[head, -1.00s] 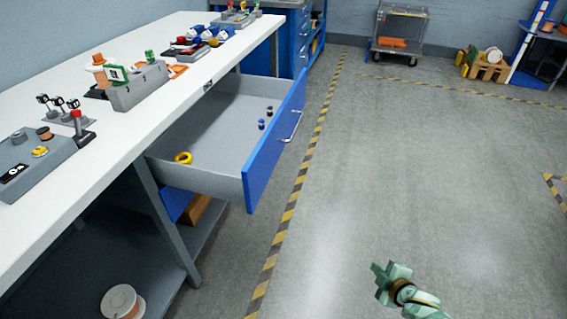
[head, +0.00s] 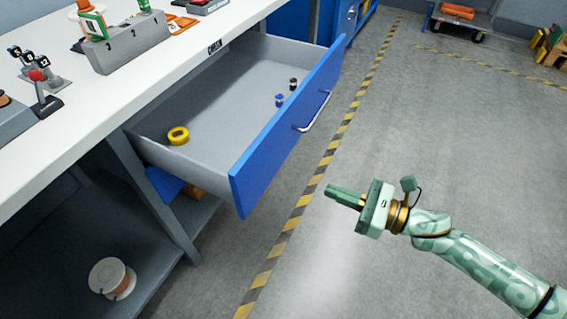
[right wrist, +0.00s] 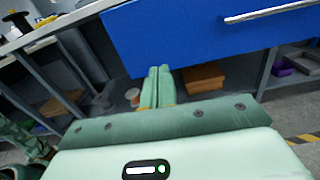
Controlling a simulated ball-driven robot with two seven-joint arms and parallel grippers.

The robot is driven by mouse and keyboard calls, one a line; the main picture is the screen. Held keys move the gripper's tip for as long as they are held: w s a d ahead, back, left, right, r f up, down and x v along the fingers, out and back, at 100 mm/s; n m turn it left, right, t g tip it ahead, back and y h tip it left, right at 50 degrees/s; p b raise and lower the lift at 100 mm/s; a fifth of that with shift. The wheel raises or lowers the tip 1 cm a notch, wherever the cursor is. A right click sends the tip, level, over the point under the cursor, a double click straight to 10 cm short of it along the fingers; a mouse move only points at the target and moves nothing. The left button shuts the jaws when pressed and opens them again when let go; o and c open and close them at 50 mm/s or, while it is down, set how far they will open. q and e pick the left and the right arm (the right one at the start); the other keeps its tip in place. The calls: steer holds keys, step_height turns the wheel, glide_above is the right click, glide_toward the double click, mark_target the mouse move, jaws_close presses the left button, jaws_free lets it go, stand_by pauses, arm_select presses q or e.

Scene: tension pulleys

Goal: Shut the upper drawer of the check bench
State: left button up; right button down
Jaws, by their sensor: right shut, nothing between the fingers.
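The upper drawer (head: 285,134) of the white-topped check bench (head: 150,85) stands pulled far out, its blue front facing right, with a silver bar handle (head: 315,112). Inside it lie a yellow ring (head: 178,135) and small dark blue and black parts (head: 280,99). My right gripper (head: 330,191) is shut and empty, to the right of the drawer front and apart from it, fingers pointing left towards the bench. In the right wrist view the shut fingers (right wrist: 157,86) show before the lower edge of the blue drawer front (right wrist: 210,40). My left gripper is out of view.
A spool (head: 112,279) sits on the bench's lower shelf. Blocks, a red-knobbed lever (head: 40,88) and other parts stand on the top. A yellow-black floor stripe (head: 300,210) runs beside the drawer.

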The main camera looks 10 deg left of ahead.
steer(key=b, duration=0.3)
glide_toward(267, 165)
steer(key=x, duration=0.6)
steer(key=shift+a, duration=0.2)
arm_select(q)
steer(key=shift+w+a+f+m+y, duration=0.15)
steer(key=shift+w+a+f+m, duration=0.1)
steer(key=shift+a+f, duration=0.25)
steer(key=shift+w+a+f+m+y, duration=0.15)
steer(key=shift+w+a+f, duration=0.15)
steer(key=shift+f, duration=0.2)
arm_select(e)
steer(key=shift+w+a+r, duration=0.1)
steer(key=shift+a, duration=0.15)
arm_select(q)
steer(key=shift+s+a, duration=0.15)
